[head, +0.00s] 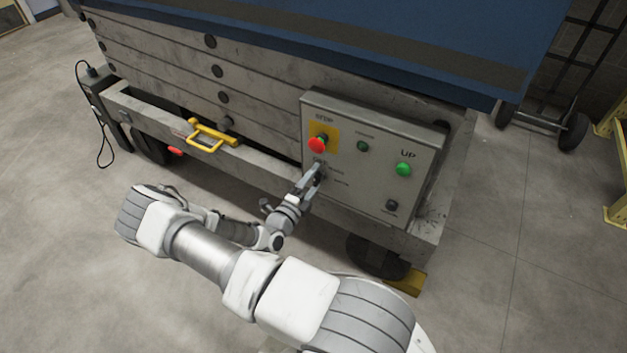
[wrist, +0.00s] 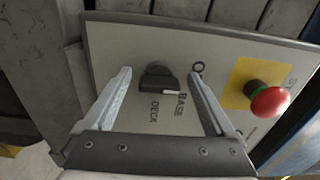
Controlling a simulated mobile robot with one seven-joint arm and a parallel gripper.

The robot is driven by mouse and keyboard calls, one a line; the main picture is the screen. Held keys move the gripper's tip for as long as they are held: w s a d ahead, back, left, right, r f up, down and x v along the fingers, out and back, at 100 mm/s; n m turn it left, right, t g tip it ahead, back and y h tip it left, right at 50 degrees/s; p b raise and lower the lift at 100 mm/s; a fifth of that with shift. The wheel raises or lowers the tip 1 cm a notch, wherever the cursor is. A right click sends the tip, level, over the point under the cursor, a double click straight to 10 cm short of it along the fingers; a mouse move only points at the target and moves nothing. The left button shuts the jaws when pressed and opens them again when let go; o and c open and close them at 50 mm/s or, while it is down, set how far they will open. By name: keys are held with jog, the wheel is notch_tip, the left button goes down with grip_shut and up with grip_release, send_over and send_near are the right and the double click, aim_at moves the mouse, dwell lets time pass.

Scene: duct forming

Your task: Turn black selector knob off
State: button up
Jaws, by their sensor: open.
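The black selector knob (wrist: 158,80) sits on the grey control panel (wrist: 120,45) in the wrist view, beside the printed words BASE and DECK. A white mark shows at its right end. My gripper (wrist: 162,75) is open, with one finger on each side of the knob and a visible gap to both. I cannot tell how far the fingertips are from the panel face. In the head view my gripper (head: 314,172) is at the lower left of the panel (head: 375,185), below the red stop button, and largely hides the knob.
A red stop button (head: 318,145) on a yellow plate is just above my gripper; it also shows at right in the wrist view (wrist: 268,101). A green UP button (head: 403,169), a small green lamp (head: 362,146) and a dark button (head: 391,205) are further right. A yellow handle (head: 212,136) is left.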

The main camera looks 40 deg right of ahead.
jog(key=p+v, duration=0.2)
jog(key=v, duration=1.5)
jog(key=shift+s+a, duration=0.1)
jog(key=shift+a, duration=0.05)
jog(key=s+a+r+n+y, duration=0.4)
jog(key=r+n+y, duration=0.2)
jog(key=r+n, duration=0.65)
jog(key=s+a+r+n+g+y, duration=0.1)
jog(key=s+a+r+n+y, duration=0.3)
jog(key=r+n, duration=0.8)
jog(key=s+a+r+n+y, duration=0.3)
jog(key=s+r+n+y, duration=0.3)
jog(key=r, duration=1)
notch_tip(320, 180, up, 16)
jog(key=p, duration=1.6)
jog(key=shift+w+d+n+y, duration=0.15)
jog(key=shift+w+n+y, duration=0.15)
jog(key=shift+n, duration=0.15)
